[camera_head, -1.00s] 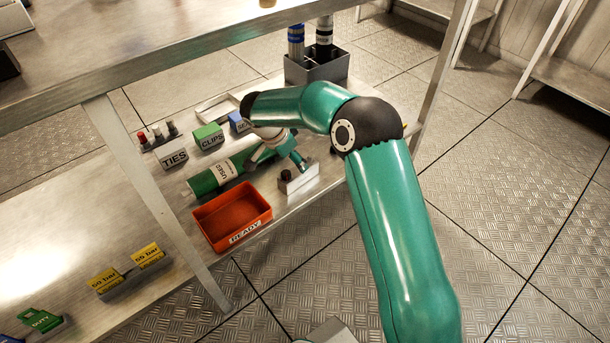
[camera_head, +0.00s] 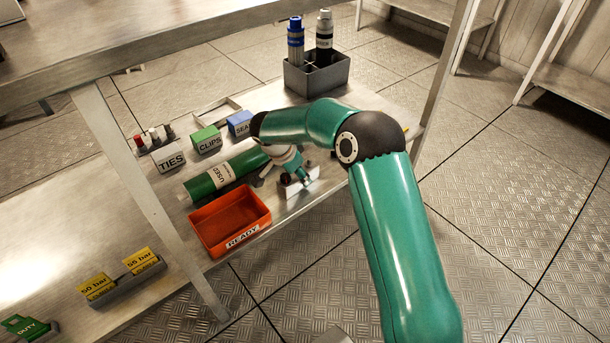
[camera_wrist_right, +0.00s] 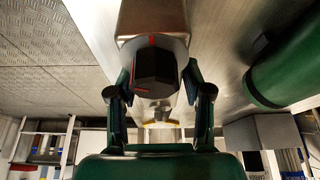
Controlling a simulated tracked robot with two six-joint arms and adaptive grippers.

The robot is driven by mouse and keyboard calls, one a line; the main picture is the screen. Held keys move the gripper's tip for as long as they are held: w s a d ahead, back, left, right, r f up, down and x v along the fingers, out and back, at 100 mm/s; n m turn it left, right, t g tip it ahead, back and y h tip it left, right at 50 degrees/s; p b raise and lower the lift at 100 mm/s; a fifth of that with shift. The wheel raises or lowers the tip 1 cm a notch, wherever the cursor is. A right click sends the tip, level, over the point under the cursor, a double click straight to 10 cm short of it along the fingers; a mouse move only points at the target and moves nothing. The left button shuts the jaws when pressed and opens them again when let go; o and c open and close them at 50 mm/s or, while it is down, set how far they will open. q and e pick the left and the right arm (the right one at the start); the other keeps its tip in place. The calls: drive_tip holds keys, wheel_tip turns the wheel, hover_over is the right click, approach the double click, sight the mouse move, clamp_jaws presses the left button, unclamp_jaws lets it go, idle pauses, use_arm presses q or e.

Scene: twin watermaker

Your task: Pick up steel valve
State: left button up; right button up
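I cannot tell for sure which part is the steel valve. In the right wrist view a steel body (camera_wrist_right: 150,18) comes in from the top, with a dark faceted knob (camera_wrist_right: 155,68) with red marks before it. A small silvery piece with a yellow rim (camera_wrist_right: 160,118) shows below that knob. My right gripper (camera_wrist_right: 160,88) is open, its fingers apart on either side of the knob. My left gripper is not in view.
A green cylinder marked USED (camera_head: 215,175) lies left of my right gripper. An orange READY tray (camera_head: 230,222) is in front of it. TIES (camera_head: 171,160), CLIPS and blue boxes stand behind. A grey holder (camera_head: 316,75) with two bottles is at the back. A shelf post (camera_head: 150,200) stands left.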

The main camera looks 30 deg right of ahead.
clamp_jaws()
drive_tip(key=shift+r, duration=0.1)
